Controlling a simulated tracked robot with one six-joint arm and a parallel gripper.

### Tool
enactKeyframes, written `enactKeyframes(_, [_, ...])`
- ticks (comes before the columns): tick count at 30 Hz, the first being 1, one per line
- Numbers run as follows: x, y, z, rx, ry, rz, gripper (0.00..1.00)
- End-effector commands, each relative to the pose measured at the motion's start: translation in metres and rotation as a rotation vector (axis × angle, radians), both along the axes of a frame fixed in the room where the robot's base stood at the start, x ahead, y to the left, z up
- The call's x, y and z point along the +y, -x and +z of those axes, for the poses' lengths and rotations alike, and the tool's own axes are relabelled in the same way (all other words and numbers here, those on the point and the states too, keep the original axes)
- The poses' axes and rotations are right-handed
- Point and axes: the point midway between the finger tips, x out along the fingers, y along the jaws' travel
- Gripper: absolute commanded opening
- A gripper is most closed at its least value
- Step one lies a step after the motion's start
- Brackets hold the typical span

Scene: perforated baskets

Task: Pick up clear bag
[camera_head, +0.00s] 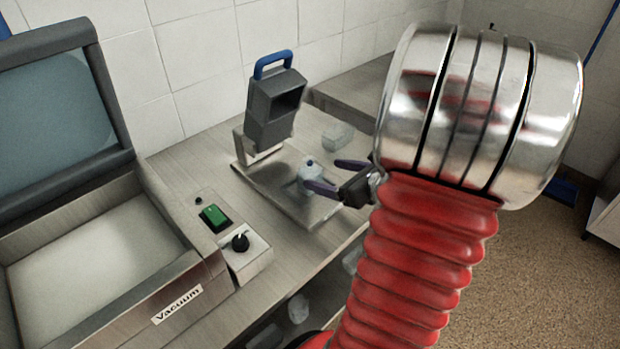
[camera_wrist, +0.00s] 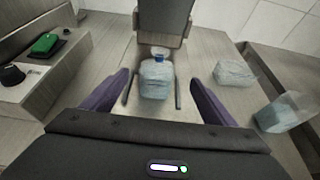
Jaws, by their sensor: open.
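A clear bag (camera_head: 311,178) with a blue top stands on the metal plate (camera_head: 262,188) of a grey device. In the wrist view the clear bag (camera_wrist: 156,82) sits upright in the middle. My gripper (camera_head: 336,176) is open, with purple fingers. In the wrist view its fingers lie left and right of the bag, with a visible gap on both sides. I cannot tell whether the fingertips reach as far as the bag.
The grey device (camera_head: 275,110) with a blue handle rises behind the bag. Another clear package (camera_head: 338,137) lies to the right of the plate, and one more (camera_wrist: 285,112) shows further right. A vacuum machine (camera_head: 115,270) with a raised lid stands left.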

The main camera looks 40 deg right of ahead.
Motion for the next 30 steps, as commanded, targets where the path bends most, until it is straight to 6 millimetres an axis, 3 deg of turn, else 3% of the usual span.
enactKeyframes(12, [0.003, -0.049, -0.02, 0.0, -0.001, 0.004, 0.8])
enactKeyframes(30, [0.005, -0.063, -0.026, 0.0, -0.002, 0.005, 0.8])
